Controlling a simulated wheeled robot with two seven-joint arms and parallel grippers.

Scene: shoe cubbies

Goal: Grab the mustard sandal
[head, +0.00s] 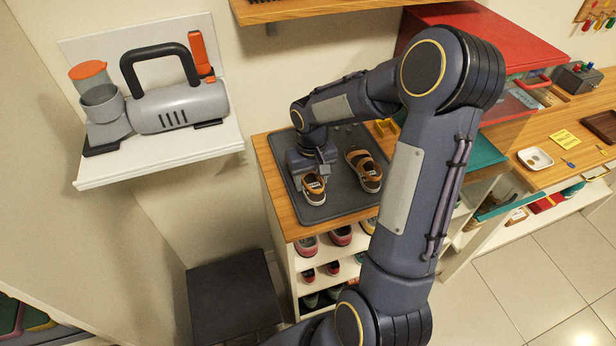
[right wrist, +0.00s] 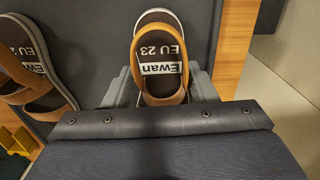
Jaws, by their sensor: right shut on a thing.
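Two mustard-brown sandals are on the dark grey tray on top of the shoe cubby. My right gripper (head: 313,174) is shut on the left sandal (head: 314,190). In the right wrist view my fingers (right wrist: 160,88) lie on both sides of this sandal (right wrist: 160,45), whose insole reads "Ewan" and "EU 23". I cannot tell whether it is lifted off the tray. The other sandal (head: 364,172) lies to its right, apart from the gripper; in the right wrist view it shows at the left edge (right wrist: 28,60). My left gripper is not in view.
The grey tray (head: 340,203) covers most of the wooden cubby top (head: 271,168). Shoes (head: 340,236) fill the shelves below. A red box (head: 470,38) stands behind on the right. A dark stool (head: 232,300) and a wall shelf with a grey vacuum (head: 178,108) are at left.

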